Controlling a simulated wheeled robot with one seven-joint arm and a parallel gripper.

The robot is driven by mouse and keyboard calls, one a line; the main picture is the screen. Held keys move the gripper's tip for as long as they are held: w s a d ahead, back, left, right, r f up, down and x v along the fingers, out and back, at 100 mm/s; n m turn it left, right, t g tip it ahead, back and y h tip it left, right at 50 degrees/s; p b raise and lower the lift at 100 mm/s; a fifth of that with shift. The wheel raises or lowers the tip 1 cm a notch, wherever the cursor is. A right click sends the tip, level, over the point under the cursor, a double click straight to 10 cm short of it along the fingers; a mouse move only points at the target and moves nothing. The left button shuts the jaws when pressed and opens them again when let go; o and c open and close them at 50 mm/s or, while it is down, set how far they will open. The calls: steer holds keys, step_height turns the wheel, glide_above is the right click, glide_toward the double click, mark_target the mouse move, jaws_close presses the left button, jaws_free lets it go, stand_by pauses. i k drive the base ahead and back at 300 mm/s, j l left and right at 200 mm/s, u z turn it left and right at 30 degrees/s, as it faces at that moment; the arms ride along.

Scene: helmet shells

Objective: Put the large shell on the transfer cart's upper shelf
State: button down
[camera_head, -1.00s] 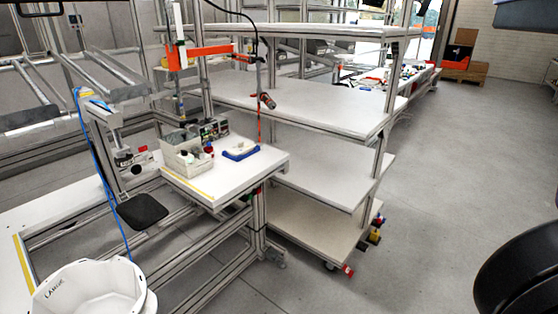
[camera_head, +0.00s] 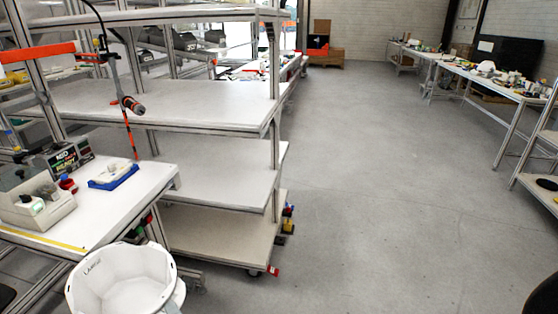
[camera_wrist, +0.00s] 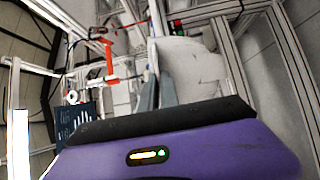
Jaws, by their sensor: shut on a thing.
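A white bowl-like helmet shell (camera_head: 88,288) with handwriting that looks like "Large" on its rim shows at the bottom left of the head view, open side up. In the wrist view, my gripper (camera_wrist: 158,85) is shut on the shell's white wall (camera_wrist: 195,68), which fills the area just beyond the fingers. The gripper itself does not show in the head view. A shelved unit (camera_wrist: 300,75) or frame post stands behind it. A multi-shelf white rack on castors (camera_head: 215,187) stands beyond the shell. Another shelved unit (camera_head: 542,190) is cut off at the right edge; I cannot tell which is the transfer cart.
A white workbench (camera_head: 120,205) with a grey bin (camera_head: 35,208) and a blue tray (camera_head: 113,176) is close to the shell on the left. Open grey floor (camera_head: 390,200) lies right of the rack. Long tables (camera_head: 470,75) line the far right.

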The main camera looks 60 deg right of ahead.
mark_target(221, 101)
steer(key=j+z, duration=0.2)
steer(key=z, duration=0.15)
steer(key=j+z, duration=0.2)
steer(key=z, duration=0.15)
